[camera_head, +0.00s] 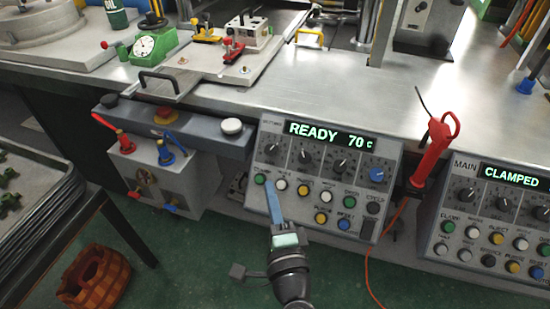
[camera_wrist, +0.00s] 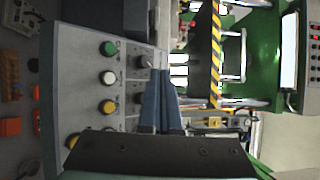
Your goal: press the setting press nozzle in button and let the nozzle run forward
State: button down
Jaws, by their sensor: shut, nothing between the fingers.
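A grey control panel (camera_head: 328,214) hangs on the table's front edge; its display (camera_head: 326,136) reads "READY 70 c". In the wrist view the shut fingers (camera_wrist: 162,74) lie beside the green button (camera_wrist: 107,48) and white button (camera_wrist: 108,78); contact cannot be told.
A second panel (camera_head: 490,220) marked "MAIN" shows "CLAMPED" at the right. A red tool (camera_head: 434,150) with an orange cable stands between the panels. A grey bar with a red mushroom button (camera_head: 166,115) is at the left. A wooden bucket (camera_head: 95,277) stands on the floor.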

aim_at(281, 185)
jog(key=m+p, duration=0.1)
jog(key=f+m+p, duration=0.1)
jog(key=p, duration=0.1)
jog(key=shift+s+a+m+g, duration=0.15)
jog(key=shift+s+m+g, duration=0.25)
jog(key=shift+w+d+f+b, duration=0.35)
jog(key=shift+w+f+b, duration=0.55)
jog(key=shift+w, duration=0.15)
jog(key=shift+w+d+f+b, duration=0.35)
jog(key=shift+w+f+b, duration=0.55)
jog(key=shift+w, duration=0.2)
jog(key=shift+w+d+f+b, duration=0.35)
jog(key=shift+w+f+b, duration=0.5)
jog(key=shift+w+f, duration=0.15)
jog(key=shift+w+d+f+b, duration=0.1)
jog(key=shift+w+f+b, duration=0.1)
jog(key=shift+w+b, duration=0.25)
